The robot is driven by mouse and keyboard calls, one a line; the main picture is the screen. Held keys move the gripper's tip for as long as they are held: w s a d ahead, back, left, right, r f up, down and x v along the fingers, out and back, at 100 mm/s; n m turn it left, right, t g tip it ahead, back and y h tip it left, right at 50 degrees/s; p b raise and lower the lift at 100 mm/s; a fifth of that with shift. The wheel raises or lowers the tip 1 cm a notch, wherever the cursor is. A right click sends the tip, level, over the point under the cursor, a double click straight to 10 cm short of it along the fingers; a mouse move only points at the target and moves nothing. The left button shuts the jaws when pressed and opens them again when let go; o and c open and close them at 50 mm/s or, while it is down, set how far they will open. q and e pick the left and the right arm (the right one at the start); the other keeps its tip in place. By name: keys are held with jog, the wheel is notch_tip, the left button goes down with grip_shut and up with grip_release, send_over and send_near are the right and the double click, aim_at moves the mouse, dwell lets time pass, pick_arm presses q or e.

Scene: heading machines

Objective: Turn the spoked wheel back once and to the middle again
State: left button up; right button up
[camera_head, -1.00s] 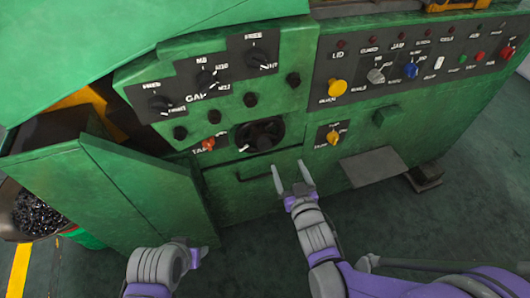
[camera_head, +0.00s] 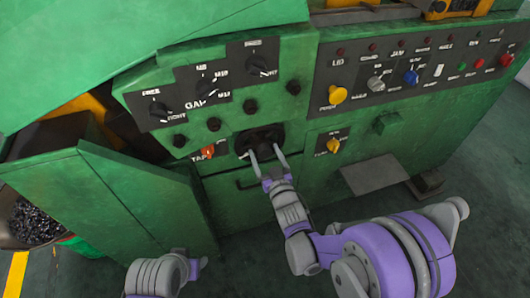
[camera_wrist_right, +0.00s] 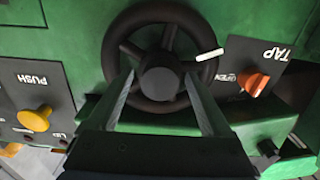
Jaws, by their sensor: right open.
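The black spoked wheel (camera_head: 258,138) is on the front of the green machine in the head view. In the right wrist view the wheel (camera_wrist_right: 160,72) fills the middle, with its round hub, several spokes and a white mark (camera_wrist_right: 210,55) on the right of its rim. My right gripper (camera_head: 264,152) is open in front of the wheel's lower part. In the right wrist view its two fingers (camera_wrist_right: 160,84) reach up on either side of the hub; whether they touch the wheel I cannot tell. My left gripper (camera_head: 192,266) is low and left, away from the wheel; its fingers are unclear.
An orange TAP knob (camera_head: 207,152) is left of the wheel, a yellow PUSH knob (camera_head: 333,146) right of it. A row of black knobs (camera_head: 213,124) sits above. A green open door (camera_head: 110,205) and a grey plate (camera_head: 375,174) flank the area.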

jog(key=shift+w, duration=0.2)
grip_shut()
dwell(0.4)
